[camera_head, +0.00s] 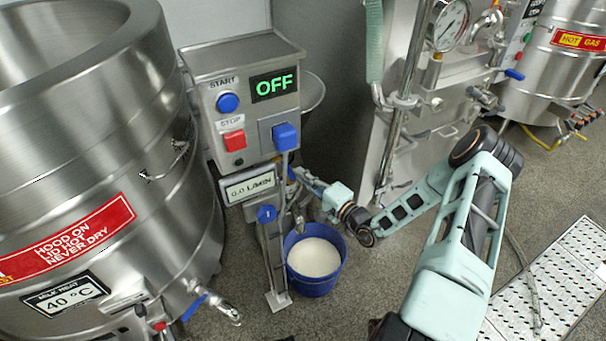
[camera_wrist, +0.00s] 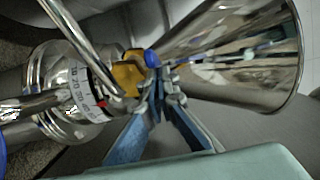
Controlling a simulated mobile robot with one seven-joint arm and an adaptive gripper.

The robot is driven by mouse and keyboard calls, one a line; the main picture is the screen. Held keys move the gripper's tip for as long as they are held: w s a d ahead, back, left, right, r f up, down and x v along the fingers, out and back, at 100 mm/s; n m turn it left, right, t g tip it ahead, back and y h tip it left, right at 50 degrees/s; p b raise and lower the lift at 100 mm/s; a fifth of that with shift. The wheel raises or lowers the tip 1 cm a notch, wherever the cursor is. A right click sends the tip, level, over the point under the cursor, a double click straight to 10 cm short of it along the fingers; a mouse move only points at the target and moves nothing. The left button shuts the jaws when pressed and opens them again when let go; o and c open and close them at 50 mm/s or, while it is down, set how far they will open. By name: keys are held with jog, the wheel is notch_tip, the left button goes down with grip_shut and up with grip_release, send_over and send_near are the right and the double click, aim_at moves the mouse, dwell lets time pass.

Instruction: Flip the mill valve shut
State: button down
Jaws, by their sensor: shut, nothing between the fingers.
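The colloid mill's steel control box (camera_head: 195,75) stands left of centre in the head view, with its display reading OFF. In the wrist view, a brass valve body (camera_wrist: 126,76) with a blue handle end (camera_wrist: 152,58) sits between the steel hopper (camera_wrist: 235,55) and the mill's graduated ring (camera_wrist: 88,92). My gripper (camera_wrist: 161,88) is shut and empty, its blue fingers' tips right by the blue handle end. I cannot tell whether they touch. In the head view my gripper (camera_head: 299,174) reaches in beside the mill from the right, and the valve there is mostly hidden.
A blue bucket (camera_head: 315,284) of white material stands on the floor under the mill. A large steel kettle (camera_head: 95,150) is close on the left. A steel panel with pipes and a gauge (camera_head: 448,24) stands behind my arm.

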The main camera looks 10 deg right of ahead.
jog(key=a+p, duration=0.5)
jog(key=a, duration=0.4)
jog(key=shift+a+p, duration=0.3)
jog(key=shift+p, duration=0.1)
dwell(0.4)
jog(key=v, duration=1.2)
jog(key=shift+a, duration=0.1)
dwell(0.4)
